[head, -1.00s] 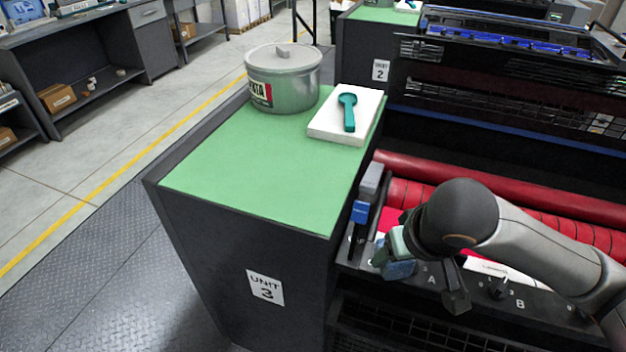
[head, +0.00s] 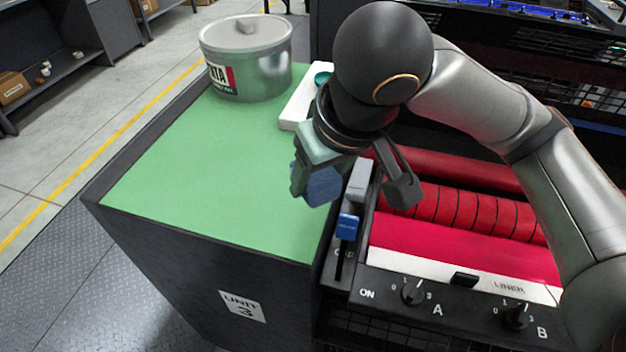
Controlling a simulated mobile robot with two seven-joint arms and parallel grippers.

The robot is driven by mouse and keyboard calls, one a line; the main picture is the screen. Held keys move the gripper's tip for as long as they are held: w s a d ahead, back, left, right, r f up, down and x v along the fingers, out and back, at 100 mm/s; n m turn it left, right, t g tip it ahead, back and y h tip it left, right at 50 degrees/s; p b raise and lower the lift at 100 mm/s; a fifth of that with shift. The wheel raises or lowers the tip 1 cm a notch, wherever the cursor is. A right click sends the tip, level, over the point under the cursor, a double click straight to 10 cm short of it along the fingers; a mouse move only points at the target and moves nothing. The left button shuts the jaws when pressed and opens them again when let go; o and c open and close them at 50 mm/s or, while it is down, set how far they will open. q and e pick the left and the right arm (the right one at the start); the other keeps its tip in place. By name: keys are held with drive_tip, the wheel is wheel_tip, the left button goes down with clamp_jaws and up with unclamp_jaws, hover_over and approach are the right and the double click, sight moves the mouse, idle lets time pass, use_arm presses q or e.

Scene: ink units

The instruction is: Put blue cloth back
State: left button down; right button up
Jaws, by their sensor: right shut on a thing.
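My right gripper (head: 308,168) is shut on a blue cloth (head: 324,186). The cloth shows as a small folded blue piece under the grey-green jaw. The gripper holds it above the right edge of the green top, close to the lever panel. How far above cannot be told. The green top (head: 200,180) belongs to the cabinet marked Unit 3. A white pad (head: 293,112) lies at its back right, partly hidden by my right arm. A teal tool (head: 322,79) on the pad is mostly hidden. My left gripper is not in view.
A grey lidded pot (head: 250,65) stands at the back of the green top. The front and middle of that top are clear. Right of it are a blue lever (head: 347,227), red rollers (head: 470,210) and black knobs (head: 412,293).

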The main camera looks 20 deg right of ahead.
drive_tip(key=w+f, duration=0.2)
drive_tip(key=w+d+f, duration=0.1)
drive_tip(key=w+f, duration=0.1)
drive_tip(key=w, duration=0.1)
drive_tip(key=w+d+f+b, duration=0.1)
drive_tip(key=w+f, duration=0.2)
drive_tip(key=shift+w, duration=0.2)
drive_tip(key=shift+w+f, duration=0.15)
drive_tip(key=shift+w, duration=0.05)
drive_tip(key=shift+w+d+f, duration=0.1)
drive_tip(key=shift+w+f, duration=0.05)
drive_tip(key=shift+f, duration=0.8)
drive_tip(key=shift+w+f, duration=0.15)
drive_tip(key=shift+f, duration=0.8)
drive_tip(key=shift+f, duration=0.1)
drive_tip(key=o, duration=1.2)
drive_tip(key=p+v, duration=0.1)
drive_tip(key=v, duration=1.1)
drive_tip(key=shift+w, duration=0.1)
